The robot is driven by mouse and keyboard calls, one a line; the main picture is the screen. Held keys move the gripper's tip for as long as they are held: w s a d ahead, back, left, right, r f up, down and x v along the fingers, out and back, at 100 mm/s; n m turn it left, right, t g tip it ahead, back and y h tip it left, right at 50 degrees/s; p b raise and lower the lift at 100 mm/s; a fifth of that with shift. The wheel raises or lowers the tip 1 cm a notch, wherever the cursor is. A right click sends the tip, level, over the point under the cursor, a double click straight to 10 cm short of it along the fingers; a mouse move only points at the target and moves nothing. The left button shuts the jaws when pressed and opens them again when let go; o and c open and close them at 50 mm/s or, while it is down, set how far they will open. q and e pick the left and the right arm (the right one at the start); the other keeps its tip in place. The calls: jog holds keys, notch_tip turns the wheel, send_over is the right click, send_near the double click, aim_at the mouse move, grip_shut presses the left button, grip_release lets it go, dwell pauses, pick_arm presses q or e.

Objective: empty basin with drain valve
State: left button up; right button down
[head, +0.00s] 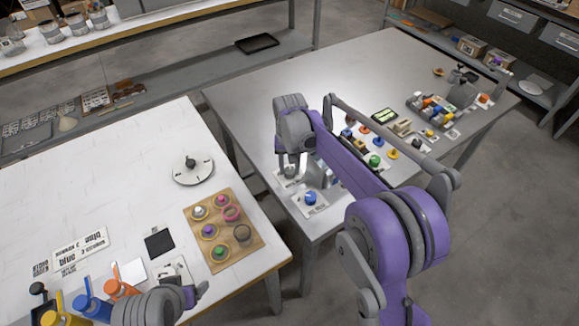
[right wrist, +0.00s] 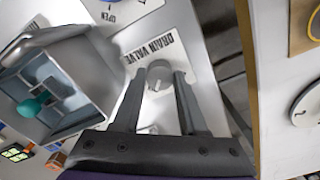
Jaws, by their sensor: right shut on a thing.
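The drain valve is a round grey knob (right wrist: 158,72) on a white plate (right wrist: 180,40) lettered DRAIN VALVE. My right gripper (head: 290,170) reaches down over it at the near left part of the metal table. In the right wrist view its two fingers are shut on the knob, one on each side. The basin (right wrist: 85,55) is a grey square box beside the plate, with a teal piece inside; whether it holds liquid I cannot tell. In the head view my right arm mostly hides the basin. My left gripper (head: 192,295) is over the white table at the bottom; its fingers are unclear.
A blue knob (head: 310,198) stands on a white plate near the metal table's (head: 255,85) corner. Several coloured pieces and a grey rack (head: 440,116) stand farther right. The white table (head: 110,165) holds a wooden tray (head: 238,260) and a round dial (head: 193,170).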

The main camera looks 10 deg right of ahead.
aim_at(290, 170)
jog(key=shift+c, duration=2.2)
grip_release()
jog(key=shift+r, duration=0.1)
pick_arm(q)
jog(key=shift+w+r+p, duration=0.1)
jog(key=shift+r+p, duration=0.35)
pick_arm(e)
notch_tip(290, 170, up, 11)
